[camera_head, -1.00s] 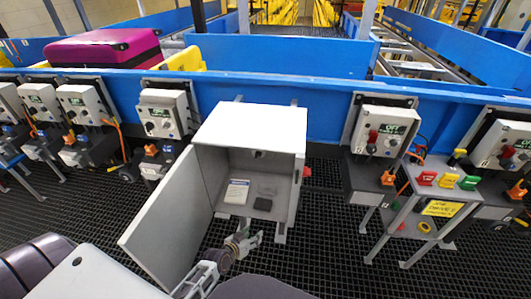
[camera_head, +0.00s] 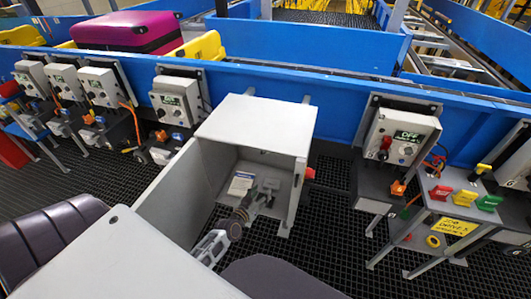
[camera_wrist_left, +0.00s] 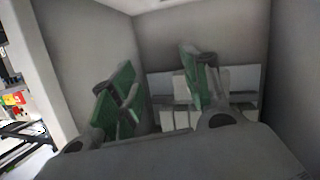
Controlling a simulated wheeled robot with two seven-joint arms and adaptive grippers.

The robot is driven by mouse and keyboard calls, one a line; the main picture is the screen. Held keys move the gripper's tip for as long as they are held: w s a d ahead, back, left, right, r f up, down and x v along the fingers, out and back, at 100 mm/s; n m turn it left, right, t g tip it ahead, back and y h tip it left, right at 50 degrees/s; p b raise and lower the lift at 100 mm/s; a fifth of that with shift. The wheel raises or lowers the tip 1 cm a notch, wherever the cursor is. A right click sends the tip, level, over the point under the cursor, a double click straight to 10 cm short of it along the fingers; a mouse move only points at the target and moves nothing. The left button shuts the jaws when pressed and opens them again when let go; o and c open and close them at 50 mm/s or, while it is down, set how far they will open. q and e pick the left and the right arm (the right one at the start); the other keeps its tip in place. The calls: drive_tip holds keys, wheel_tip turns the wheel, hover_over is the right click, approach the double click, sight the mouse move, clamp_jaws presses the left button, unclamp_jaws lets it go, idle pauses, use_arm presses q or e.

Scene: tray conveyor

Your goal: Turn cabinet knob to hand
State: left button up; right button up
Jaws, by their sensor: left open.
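The grey cabinet (camera_head: 256,124) stands open in the head view, its door (camera_head: 182,186) swung out to the left. A red knob-like part (camera_head: 309,174) sticks out of its right outer side. My left gripper (camera_head: 262,190) is inside the cabinet opening, in front of the white label. In the left wrist view its green-padded fingers (camera_wrist_left: 157,92) are apart with nothing held between them, facing the grey inner walls. I cannot clearly make out a knob on the inside; the gripper covers part of the interior. My right gripper is out of view.
A white label (camera_head: 241,184) lies inside the cabinet. A control box (camera_head: 401,138) reading OFF is mounted to the right, above a button stand (camera_head: 449,198) with coloured buttons. The blue conveyor wall (camera_head: 330,103) runs behind. A magenta suitcase (camera_head: 127,31) is at the back left.

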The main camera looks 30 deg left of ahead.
use_arm(q)
drive_tip(key=w+a+r+t+y, duration=0.1)
drive_tip(key=a+r+t+y, duration=0.1)
drive_tip(key=a+r+y, duration=0.2)
wheel_tip(320, 180, up, 3)
drive_tip(key=shift+w+a+r+n, duration=0.1)
drive_tip(key=shift+w+a+n, duration=0.1)
drive_tip(key=shift+a+n, duration=0.2)
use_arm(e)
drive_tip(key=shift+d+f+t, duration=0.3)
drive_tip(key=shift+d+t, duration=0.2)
use_arm(q)
drive_tip(key=shift+w, duration=0.15)
approach(262, 153)
drive_tip(key=shift+w, duration=1.8)
drive_tip(key=shift+a+b+x, duration=0.15)
drive_tip(key=shift+b+x, duration=0.05)
drive_tip(key=shift+x, duration=1.25)
drive_tip(key=shift+a+b+x, duration=0.15)
drive_tip(key=shift+b+x, duration=0.05)
drive_tip(key=shift+x, duration=1.2)
drive_tip(key=shift+w, duration=0.15)
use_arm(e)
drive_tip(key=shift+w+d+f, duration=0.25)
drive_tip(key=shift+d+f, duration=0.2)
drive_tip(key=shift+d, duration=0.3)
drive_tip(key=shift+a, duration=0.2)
